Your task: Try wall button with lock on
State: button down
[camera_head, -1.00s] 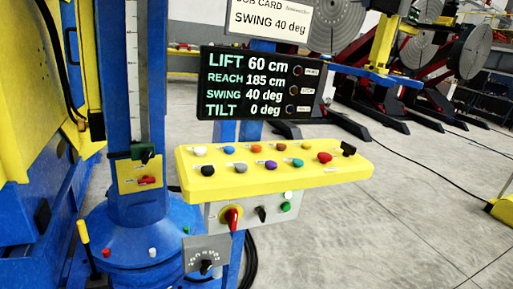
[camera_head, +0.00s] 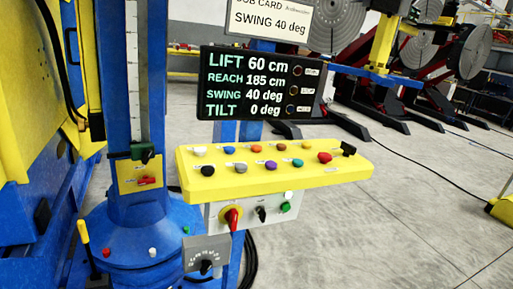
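A yellow sloped panel (camera_head: 340,174) stands in the middle with two rows of coloured push buttons, among them a red mushroom-shaped button (camera_head: 325,157) at the right. Below it, a grey box (camera_head: 250,222) carries a red rotary handle (camera_head: 233,218), a black selector (camera_head: 261,214) and a green button (camera_head: 285,207). A small red lever (camera_head: 147,181) sits on a yellow plate on the blue column. A black display (camera_head: 259,84) reads LIFT 60 cm, REACH 185 cm, SWING 40 deg, TILT 0 deg. I cannot tell which control is the wall button or the lock. My gripper is out of view.
A job card (camera_head: 270,18) above the display reads SWING 40 deg. A grey dial plate (camera_head: 206,256) hangs below the panel. A yellow-handled lever (camera_head: 83,232) stands at the lower left. Grey floor (camera_head: 400,225) is open to the right, with cables across it.

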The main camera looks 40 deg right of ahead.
aim_at(255, 149)
jog(key=z, duration=0.6)
jog(key=i, duration=1.15)
jog(key=u, duration=0.05)
